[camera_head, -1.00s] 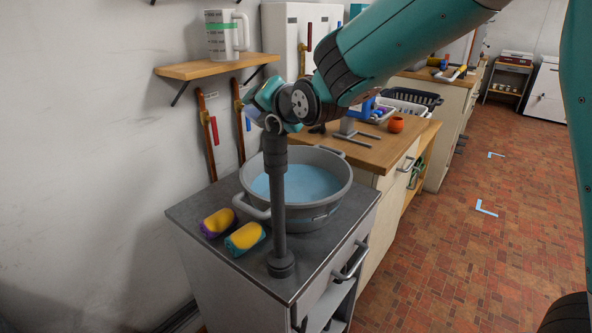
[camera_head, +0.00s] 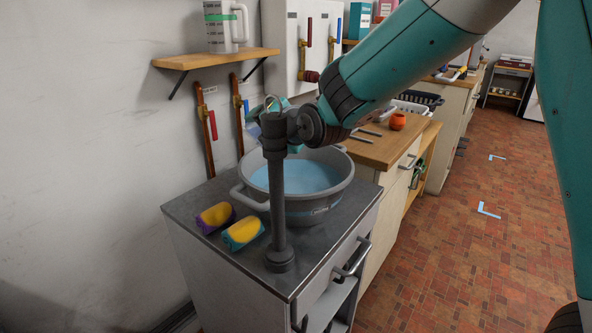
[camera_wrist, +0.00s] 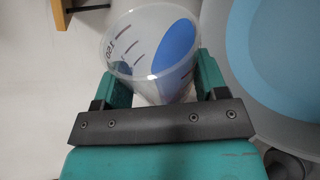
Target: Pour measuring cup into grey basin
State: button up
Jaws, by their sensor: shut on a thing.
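The measuring cup (camera_wrist: 128,52) is clear with dark markings and shows in the wrist view. My gripper (camera_wrist: 164,84) is shut on it, one finger on each side. Blue liquid (camera_wrist: 176,50) lies against the cup's right side, so the cup looks tilted toward the basin. The grey basin (camera_head: 320,211) stands on the dark counter and holds light blue liquid. Its rim (camera_wrist: 213,60) is just right of the cup in the wrist view. In the head view, my gripper (camera_head: 271,112) is above the basin's far left side, and the grey post hides most of the cup.
A grey upright post (camera_head: 278,215) stands in front of the basin, close to my wrist. Two sponges, purple-yellow (camera_head: 215,217) and teal-yellow (camera_head: 243,232), lie left of it. A white marked jug (camera_head: 226,27) stands on the wall shelf (camera_head: 215,59).

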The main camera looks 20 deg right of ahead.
notch_tip(320, 180, down, 6)
jog(key=b, duration=0.3)
jog(key=shift+f+m, duration=0.25)
jog(key=shift+m, duration=0.15)
jog(key=shift+d+f+m+y, duration=0.15)
jog(key=shift+f+m+y, duration=0.15)
jog(key=shift+m+y, duration=0.2)
dwell(0.4)
jog(key=shift+w+d+r+m+y+b, duration=0.2)
jog(key=shift+d+m+b, duration=0.1)
jog(key=shift+d+b, duration=0.2)
jog(key=shift+w+d+r+m+y+b, duration=0.15)
jog(key=shift+d+m+b, duration=0.15)
jog(key=shift+d+b, duration=0.15)
dwell(0.4)
jog(key=shift+w+d+r+m+y+b, duration=0.1)
jog(key=shift+d+r+m+y+b, duration=0.2)
jog(key=shift+m+b, duration=0.5)
jog(key=shift+w+d+r+m+y+b, duration=0.15)
jog(key=shift+r+m+y+b, duration=0.3)
jog(key=shift+b, duration=0.5)
dwell(1.1)
jog(key=shift+w+d+r+m+y+b, duration=0.15)
jog(key=shift+d+m+b, duration=0.1)
jog(key=shift+m+b, duration=0.35)
jog(key=shift+s+d+r+m+y+b, duration=0.1)
jog(key=shift+d+m+y+b, duration=0.1)
jog(key=shift+m+b, duration=0.35)
dwell(0.8)
